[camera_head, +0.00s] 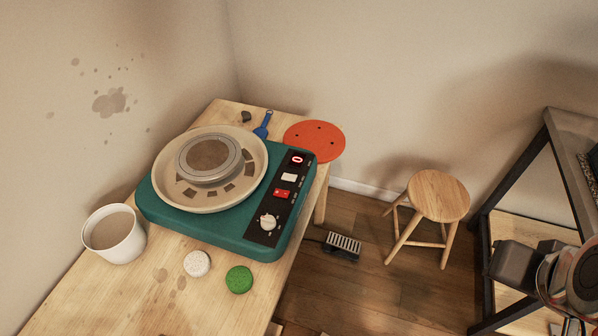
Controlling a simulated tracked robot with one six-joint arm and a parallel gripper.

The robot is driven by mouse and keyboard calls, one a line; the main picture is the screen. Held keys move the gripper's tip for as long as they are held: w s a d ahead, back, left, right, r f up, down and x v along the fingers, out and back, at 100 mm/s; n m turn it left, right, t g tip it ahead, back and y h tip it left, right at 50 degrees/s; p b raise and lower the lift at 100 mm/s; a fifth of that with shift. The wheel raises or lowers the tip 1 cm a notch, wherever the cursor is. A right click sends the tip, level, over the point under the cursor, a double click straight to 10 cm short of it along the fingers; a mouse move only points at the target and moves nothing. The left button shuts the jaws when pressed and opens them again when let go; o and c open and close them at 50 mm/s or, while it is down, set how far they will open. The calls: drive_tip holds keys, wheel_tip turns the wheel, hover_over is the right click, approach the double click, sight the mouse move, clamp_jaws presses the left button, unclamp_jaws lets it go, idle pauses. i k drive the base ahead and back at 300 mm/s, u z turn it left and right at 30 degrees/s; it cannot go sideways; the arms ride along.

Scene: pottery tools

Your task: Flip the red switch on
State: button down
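A teal pottery wheel (200,228) stands on the wooden table, with a round cream splash pan (254,168) and a grey wheel head on top. A black control panel (264,238) runs along its right side. A red switch (281,193) sits mid-panel, below a white switch (289,177). A red element with a bright white oval mark (297,159) is at the panel's top. A white knob (267,222) is at the bottom. I cannot tell the red switch's position at this size. I cannot make out my gripper in this view.
A white bucket (126,247) stands left of the wheel on the wooden table (115,300). White and green round pieces (239,279) lie in front. An orange disc (328,146) and blue tool (262,130) lie behind. A foot pedal (342,246), stool (438,196) and dark shelf (521,160) are to the right.

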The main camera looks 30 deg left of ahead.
sight(278, 192)
drive_tip(key=i, duration=1.2)
drive_tip(key=u, duration=3.85)
